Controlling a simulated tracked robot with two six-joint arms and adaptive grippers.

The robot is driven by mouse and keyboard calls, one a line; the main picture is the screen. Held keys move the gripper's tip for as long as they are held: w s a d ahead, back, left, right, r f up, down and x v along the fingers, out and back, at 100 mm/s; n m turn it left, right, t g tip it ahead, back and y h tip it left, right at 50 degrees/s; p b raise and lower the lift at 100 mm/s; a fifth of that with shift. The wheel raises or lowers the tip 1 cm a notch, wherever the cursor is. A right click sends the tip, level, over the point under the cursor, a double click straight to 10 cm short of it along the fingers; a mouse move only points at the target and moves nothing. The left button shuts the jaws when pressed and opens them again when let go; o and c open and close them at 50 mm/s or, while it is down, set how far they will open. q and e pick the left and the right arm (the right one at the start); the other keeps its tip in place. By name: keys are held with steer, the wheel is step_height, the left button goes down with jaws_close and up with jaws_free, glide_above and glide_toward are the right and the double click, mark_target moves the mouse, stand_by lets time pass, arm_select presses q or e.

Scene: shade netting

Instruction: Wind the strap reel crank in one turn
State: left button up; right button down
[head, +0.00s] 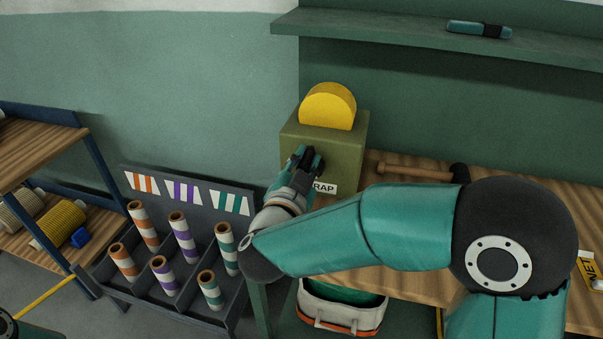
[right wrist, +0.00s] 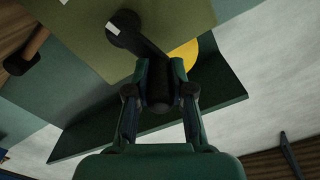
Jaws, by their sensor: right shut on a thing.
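The strap reel is an olive box (head: 350,140) with a yellow drum (head: 328,106) on top and a white label ending in "RAP" (head: 325,188). It stands at the back of the wooden bench. My right gripper (head: 306,160) is at the box's front face and covers most of the crank in the head view. In the right wrist view the dark crank arm (right wrist: 148,45) runs from its round hub (right wrist: 124,28) to the handle (right wrist: 160,98). My right gripper (right wrist: 162,88) is shut on that handle, with a finger on each side. My left gripper is out of view.
A hammer (head: 415,172) lies on the bench (head: 400,290) right of the box, behind my right arm. A shelf (head: 400,38) runs above. A grey rack (head: 190,300) with several striped rolls stands left. A white-and-orange container (head: 340,316) is low in front.

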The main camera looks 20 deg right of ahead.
steer(key=shift+s+d+f+m+b, duration=0.1)
steer(key=shift+s+d+m+b, duration=0.2)
steer(key=shift+m+b, duration=0.5)
steer(key=shift+s+d+m+b, duration=0.15)
steer(key=shift+d+m+b, duration=0.1)
steer(key=shift+m+b, duration=0.5)
steer(key=c, duration=1)
jaws_free()
steer(key=shift+s, duration=0.1)
steer(key=v, duration=1.2)
